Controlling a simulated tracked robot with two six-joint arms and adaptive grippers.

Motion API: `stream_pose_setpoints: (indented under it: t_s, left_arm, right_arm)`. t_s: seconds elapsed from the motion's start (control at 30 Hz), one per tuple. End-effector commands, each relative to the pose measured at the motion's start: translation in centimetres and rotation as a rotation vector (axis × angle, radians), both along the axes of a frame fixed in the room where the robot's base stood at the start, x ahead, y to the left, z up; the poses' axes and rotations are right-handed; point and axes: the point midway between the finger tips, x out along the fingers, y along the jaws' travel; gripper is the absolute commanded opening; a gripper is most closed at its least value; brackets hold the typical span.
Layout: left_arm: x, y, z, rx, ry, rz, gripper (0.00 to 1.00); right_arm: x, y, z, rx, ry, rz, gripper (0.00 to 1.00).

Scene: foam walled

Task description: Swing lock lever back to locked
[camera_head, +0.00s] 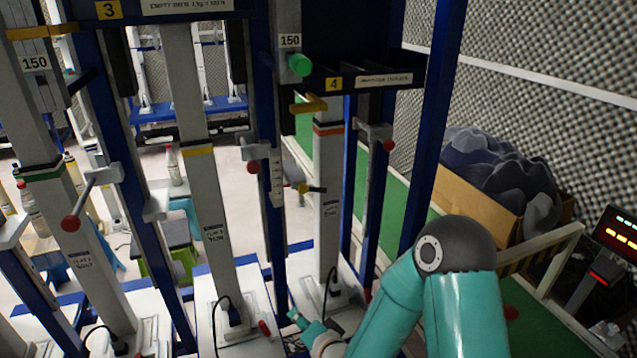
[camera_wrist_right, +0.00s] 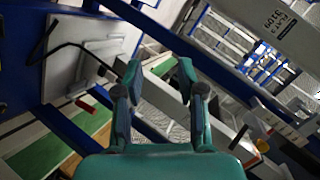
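I cannot tell for certain which part is the lock lever. Candidates in the head view are a small lever with a dark and yellow end (camera_head: 312,188) on the grey column (camera_head: 328,222) under plate 4, and red-ended handles on clamps (camera_head: 388,145) and (camera_head: 253,167). A small red handle (camera_head: 265,328) sits low by a column base. My right gripper (camera_head: 305,325) is low in the head view, near the column's foot and partly hidden by my arm. In the wrist view its fingers (camera_wrist_right: 159,75) are spread, with nothing seen between them. My left gripper is not in view.
Blue uprights (camera_head: 428,130) and grey columns crowd the space around my right arm. A cardboard box (camera_head: 470,195) of dark foam stands at the right, near a red-lit display (camera_head: 620,232). A red tab (camera_wrist_right: 85,105) shows beside a pale plate (camera_wrist_right: 90,70) in the wrist view.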

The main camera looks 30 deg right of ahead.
Motion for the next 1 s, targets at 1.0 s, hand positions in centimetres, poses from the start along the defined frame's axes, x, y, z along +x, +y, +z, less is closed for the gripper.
stream_pose_setpoints:
  t_s: [1.0]
  left_arm:
    - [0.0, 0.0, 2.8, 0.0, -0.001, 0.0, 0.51]
  right_arm:
    - [10.2, -12.9, 21.1, 0.263, -0.707, -0.326, 0.39]
